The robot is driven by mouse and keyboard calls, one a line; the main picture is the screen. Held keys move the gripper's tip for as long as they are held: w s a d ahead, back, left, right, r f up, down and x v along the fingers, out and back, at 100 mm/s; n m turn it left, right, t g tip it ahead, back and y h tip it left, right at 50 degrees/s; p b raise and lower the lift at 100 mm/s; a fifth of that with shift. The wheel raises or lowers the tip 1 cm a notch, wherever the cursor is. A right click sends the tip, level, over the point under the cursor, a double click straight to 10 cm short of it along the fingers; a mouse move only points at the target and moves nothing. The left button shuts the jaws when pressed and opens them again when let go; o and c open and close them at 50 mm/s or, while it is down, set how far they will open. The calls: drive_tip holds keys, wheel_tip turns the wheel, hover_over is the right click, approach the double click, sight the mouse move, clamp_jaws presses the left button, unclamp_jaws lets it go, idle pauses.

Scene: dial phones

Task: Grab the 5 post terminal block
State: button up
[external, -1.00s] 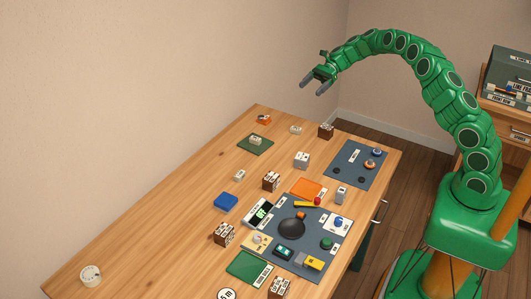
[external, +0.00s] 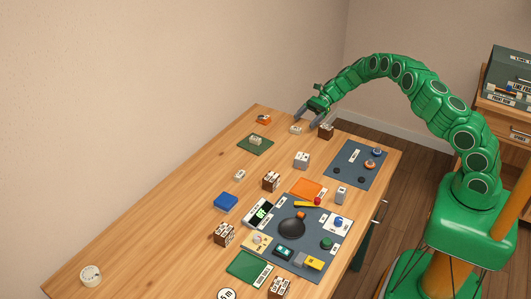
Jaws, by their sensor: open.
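My gripper (external: 304,121) is open and empty at the far end of the table. Its fingers point down, close to a small white block (external: 295,130) and just left of a dark brown block with white labels (external: 325,132). I cannot tell from this view whether the fingers touch either one. Other small pale blocks are a white one (external: 302,159), one on the green mat (external: 256,141) and one left of centre (external: 239,175). The labels are too small to read, so I cannot tell which is the 5 post terminal block.
An orange item (external: 264,119) lies at the far corner. A dark mat (external: 342,172) with knobs is at the right edge. Another dark mat (external: 319,223) with several parts is nearer. The table's left side (external: 150,228) is mostly clear.

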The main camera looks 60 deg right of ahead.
sight(296, 130)
drive_tip(key=shift+x, duration=2.7)
drive_tip(key=c, duration=1.1)
